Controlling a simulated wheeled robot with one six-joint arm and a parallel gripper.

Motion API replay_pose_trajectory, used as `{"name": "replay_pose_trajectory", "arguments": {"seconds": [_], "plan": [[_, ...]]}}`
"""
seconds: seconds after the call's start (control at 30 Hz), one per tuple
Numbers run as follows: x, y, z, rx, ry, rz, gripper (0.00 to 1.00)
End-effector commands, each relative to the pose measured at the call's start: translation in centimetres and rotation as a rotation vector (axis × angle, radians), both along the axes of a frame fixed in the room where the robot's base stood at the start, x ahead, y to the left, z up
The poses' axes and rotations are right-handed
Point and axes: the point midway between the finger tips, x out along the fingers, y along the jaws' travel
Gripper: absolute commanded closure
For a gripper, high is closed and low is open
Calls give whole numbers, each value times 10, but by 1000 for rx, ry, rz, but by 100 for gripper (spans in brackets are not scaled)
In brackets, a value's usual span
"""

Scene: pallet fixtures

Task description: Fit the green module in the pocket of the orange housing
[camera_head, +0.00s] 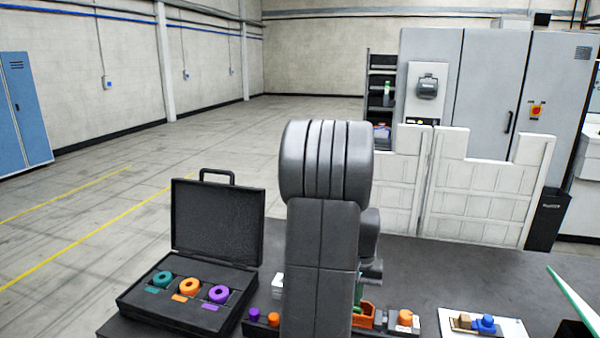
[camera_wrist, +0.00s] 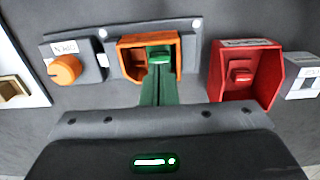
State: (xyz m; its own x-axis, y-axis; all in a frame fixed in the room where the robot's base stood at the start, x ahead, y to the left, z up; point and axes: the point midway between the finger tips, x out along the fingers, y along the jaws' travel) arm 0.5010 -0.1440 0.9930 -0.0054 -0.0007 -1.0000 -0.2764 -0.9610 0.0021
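The orange housing (camera_wrist: 127,43) is in the upper middle of the wrist view, with its open pocket facing me. The green module (camera_wrist: 160,53) shows as a bright green top at the right part of the pocket; how deep it sits is hidden. My gripper (camera_wrist: 158,70) reaches to it, with narrow dark green parts close together, seemingly shut on the module. In the head view, my arm hides most of this area; part of the orange housing (camera_head: 366,321) shows just right of the arm.
A red housing (camera_wrist: 217,75) stands close on the right, and a grey box with an orange knob (camera_wrist: 66,70) on the left. In the head view, an open black case (camera_head: 185,312) with coloured rings lies left, and a white plate (camera_head: 450,315) right.

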Motion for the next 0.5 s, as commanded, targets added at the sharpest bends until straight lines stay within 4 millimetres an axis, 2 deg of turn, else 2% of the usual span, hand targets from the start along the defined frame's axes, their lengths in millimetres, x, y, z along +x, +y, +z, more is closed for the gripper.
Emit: {"name": "replay_pose_trajectory", "arguments": {"seconds": [0.5], "plan": [[0,0,-9,0,0,0,100]]}}
